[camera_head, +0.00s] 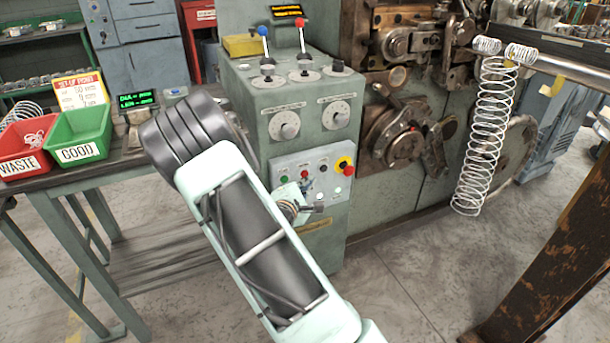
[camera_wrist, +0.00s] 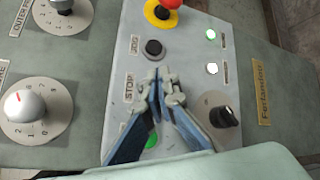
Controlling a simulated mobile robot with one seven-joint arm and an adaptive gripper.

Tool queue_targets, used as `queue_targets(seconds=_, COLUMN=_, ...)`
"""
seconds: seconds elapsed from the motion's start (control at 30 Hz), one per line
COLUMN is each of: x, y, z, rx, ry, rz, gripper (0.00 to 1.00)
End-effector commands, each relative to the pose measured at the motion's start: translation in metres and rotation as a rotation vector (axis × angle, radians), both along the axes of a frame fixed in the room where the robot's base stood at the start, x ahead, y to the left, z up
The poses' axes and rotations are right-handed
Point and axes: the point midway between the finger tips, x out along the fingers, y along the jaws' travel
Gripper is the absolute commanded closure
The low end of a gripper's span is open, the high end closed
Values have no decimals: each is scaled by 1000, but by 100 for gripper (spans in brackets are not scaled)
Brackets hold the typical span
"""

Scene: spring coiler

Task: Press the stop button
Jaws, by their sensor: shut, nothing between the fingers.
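The control panel (camera_head: 328,190) is on the front of the green machine. The red stop button (camera_head: 304,171) shows in the head view between a green button (camera_head: 285,178) and a black button (camera_head: 323,165). My gripper (camera_head: 308,186) is in front of the panel, just below the red button. In the wrist view my gripper (camera_wrist: 165,75) is shut and empty, its fingertips beside the "STOP" label (camera_wrist: 129,88). They hide the stop button there. I cannot tell whether they touch it.
The black "JOG" button (camera_wrist: 153,49) and a red emergency button on a yellow ring (camera_wrist: 156,13) are close by. A black selector knob (camera_wrist: 222,116) is right of my fingers. Two dials and levers sit above the panel. A long spring (camera_head: 485,140) hangs at the right.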

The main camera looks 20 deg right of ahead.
Motion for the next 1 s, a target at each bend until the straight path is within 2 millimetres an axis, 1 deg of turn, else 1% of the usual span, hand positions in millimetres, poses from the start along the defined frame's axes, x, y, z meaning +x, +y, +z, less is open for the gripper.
queue_targets(seconds=0.17, x=0, y=0, z=0, rx=0, ry=0, rz=0, gripper=100)
queue_targets(seconds=0.47, x=8, y=0, z=0, rx=0, ry=0, rz=0, gripper=100)
queue_targets(seconds=1.0, x=11, y=0, z=0, rx=0, ry=0, rz=0, gripper=100)
